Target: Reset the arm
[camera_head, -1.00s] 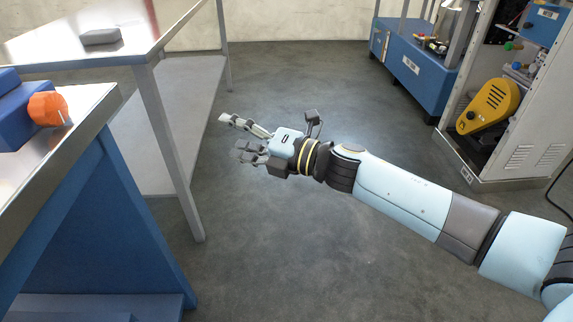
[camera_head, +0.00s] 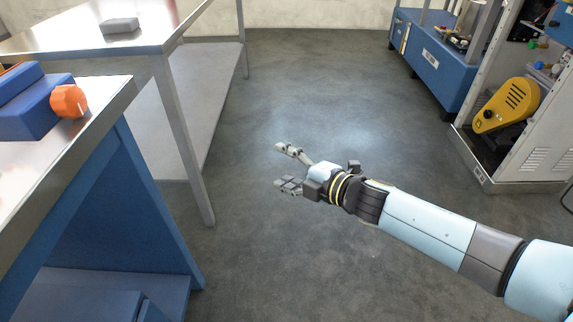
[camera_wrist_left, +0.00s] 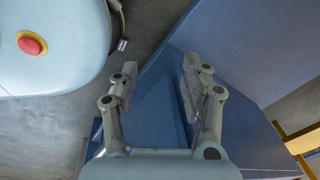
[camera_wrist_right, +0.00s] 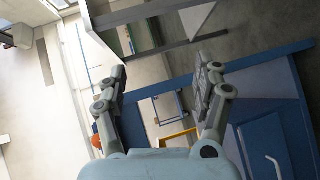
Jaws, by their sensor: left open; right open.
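My right arm comes in from the lower right in the head view. Its gripper (camera_head: 284,167) is open and empty, held over bare floor with its fingers pointing left. The right wrist view also shows its two fingers (camera_wrist_right: 160,88) apart with nothing between them. My left gripper is outside the head view. In the left wrist view its fingers (camera_wrist_left: 158,85) are apart and empty, in front of a blue panel (camera_wrist_left: 160,115).
A steel-topped bench (camera_head: 120,98) with blue sides stands at the left, bearing a blue block with an orange knob (camera_head: 68,101). Behind it is a metal table (camera_head: 150,35) with a grey block (camera_head: 120,25). A cabinet with a yellow cover (camera_head: 506,106) stands right. The floor between is clear.

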